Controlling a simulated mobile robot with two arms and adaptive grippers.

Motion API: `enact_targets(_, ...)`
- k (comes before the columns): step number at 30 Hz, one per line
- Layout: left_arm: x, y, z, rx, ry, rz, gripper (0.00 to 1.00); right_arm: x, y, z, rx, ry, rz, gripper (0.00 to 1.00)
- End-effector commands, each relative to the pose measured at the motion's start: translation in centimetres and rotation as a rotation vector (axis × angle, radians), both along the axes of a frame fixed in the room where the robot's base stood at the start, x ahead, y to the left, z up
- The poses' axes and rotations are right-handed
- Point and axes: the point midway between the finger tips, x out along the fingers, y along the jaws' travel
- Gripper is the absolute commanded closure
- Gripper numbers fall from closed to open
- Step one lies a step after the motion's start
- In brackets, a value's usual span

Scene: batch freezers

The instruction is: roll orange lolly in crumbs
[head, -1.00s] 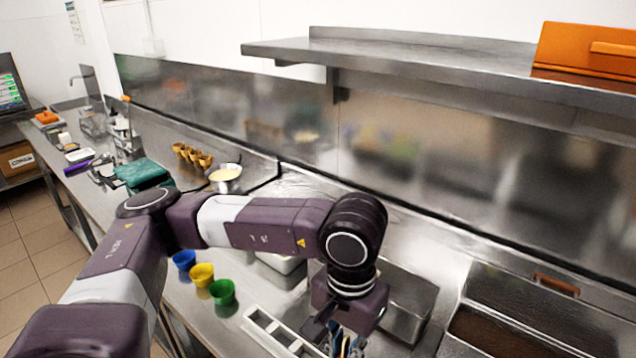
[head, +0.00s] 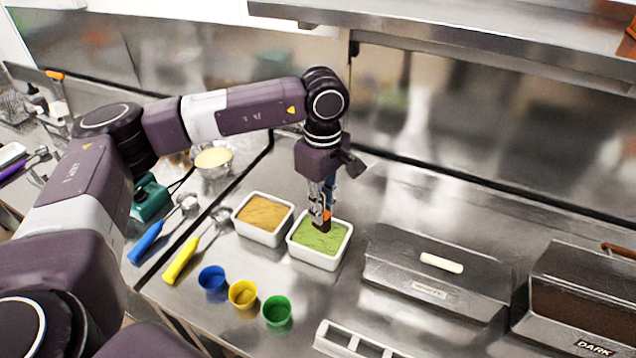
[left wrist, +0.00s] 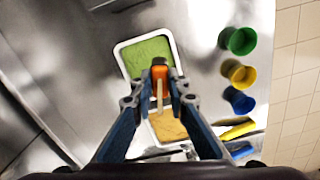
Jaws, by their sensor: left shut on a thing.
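My left gripper (head: 324,203) comes down from above and is shut on the stick of the orange lolly (head: 327,215). The lolly hangs with its dark brown end down over the white tub of green crumbs (head: 344,256). I cannot tell whether that end touches the crumbs. In the left wrist view the lolly (left wrist: 160,72) and its pale stick (left wrist: 159,97) show between the fingers (left wrist: 160,92), with the green crumbs tub (left wrist: 119,55) behind. A white tub of tan crumbs (head: 242,231) stands just left of the green one. My right gripper is not in view.
Blue (head: 212,278), yellow (head: 243,294) and green (head: 277,311) cups stand in front of the tubs. A steel lidded container (head: 430,280) and a dark-filled pan (head: 580,305) are at right. A white slotted rack (head: 345,340) is at the front. A shelf (head: 480,50) overhangs the back.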

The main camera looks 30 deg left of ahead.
Motion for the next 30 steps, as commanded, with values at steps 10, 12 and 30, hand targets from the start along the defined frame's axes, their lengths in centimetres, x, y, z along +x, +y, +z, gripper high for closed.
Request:
enact_targets(10, 2.3, 1.7, 0.4, 0.009, -0.006, 0.255, 1.00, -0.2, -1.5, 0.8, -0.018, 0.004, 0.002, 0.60)
enact_targets(12, 2.2, 1.7, 0.0, 0.009, -0.006, 0.253, 1.00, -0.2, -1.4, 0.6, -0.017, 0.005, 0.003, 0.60)
enact_targets(30, 2.2, 1.7, -3.7, 0.007, -0.007, 0.249, 1.00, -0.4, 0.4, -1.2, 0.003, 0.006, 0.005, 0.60)
